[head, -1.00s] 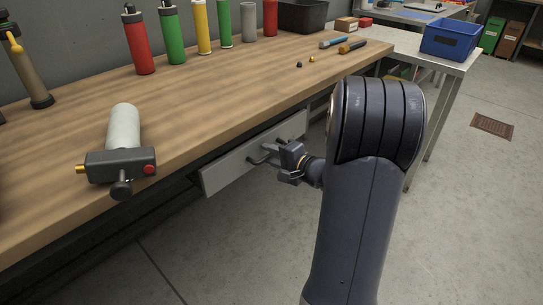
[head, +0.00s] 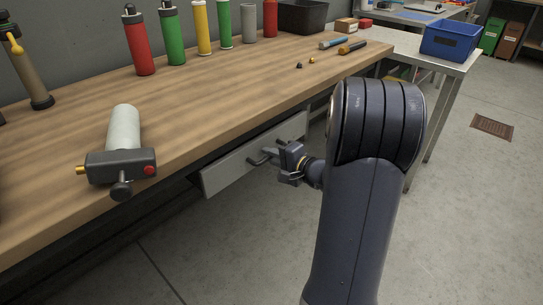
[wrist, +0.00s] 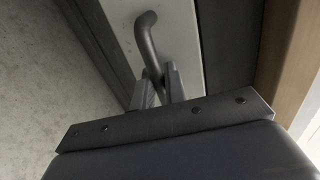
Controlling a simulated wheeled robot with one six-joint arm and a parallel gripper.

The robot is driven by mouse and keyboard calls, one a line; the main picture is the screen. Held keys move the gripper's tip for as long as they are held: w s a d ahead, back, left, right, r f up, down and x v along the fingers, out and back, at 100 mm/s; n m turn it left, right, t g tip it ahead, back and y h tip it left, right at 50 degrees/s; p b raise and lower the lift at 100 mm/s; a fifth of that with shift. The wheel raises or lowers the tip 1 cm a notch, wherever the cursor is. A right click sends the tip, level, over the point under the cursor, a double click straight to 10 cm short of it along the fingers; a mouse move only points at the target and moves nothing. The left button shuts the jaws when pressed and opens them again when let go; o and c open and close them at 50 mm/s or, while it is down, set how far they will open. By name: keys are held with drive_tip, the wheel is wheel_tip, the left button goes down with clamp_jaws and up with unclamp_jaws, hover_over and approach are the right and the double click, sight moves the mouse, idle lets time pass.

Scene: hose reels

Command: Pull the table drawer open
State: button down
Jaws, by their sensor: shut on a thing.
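The table drawer (head: 230,168) has a pale grey front below the edge of the wooden table top. It looks shut or nearly so; I cannot tell exactly. A dark bar handle (head: 259,160) is on its front, and in the wrist view the curved handle (wrist: 146,38) stands out from the drawer front (wrist: 180,35). My gripper (head: 272,154) is at the drawer front. In the wrist view my gripper's fingers (wrist: 160,86) are closed on the handle's near part. The fingers and my wrist hide part of the handle.
The wooden table top (head: 215,105) overhangs the drawer. A grey tool with a pale cylinder (head: 122,165) lies near its front edge. Several coloured bottles stand at the back. A side table with a blue bin (head: 450,40) stands at right. The floor before the drawer is clear.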

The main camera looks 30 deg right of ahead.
drive_tip(key=shift+s, duration=0.1)
drive_tip(key=f+b+v, duration=0.2)
drive_tip(key=v, duration=0.9)
drive_tip(key=f+b+v, duration=0.2)
drive_tip(key=v, duration=0.9)
drive_tip(key=shift+s+d, duration=0.2)
drive_tip(key=shift+s, duration=0.4)
drive_tip(key=shift+f, duration=0.15)
drive_tip(key=c, duration=1.5)
unclamp_jaws()
drive_tip(key=shift+c, duration=0.2)
drive_tip(key=p+v, duration=0.2)
drive_tip(key=v, duration=0.8)
drive_tip(key=shift+s+d, duration=0.15)
drive_tip(key=shift+s, duration=0.2)
drive_tip(key=shift+w, duration=0.1)
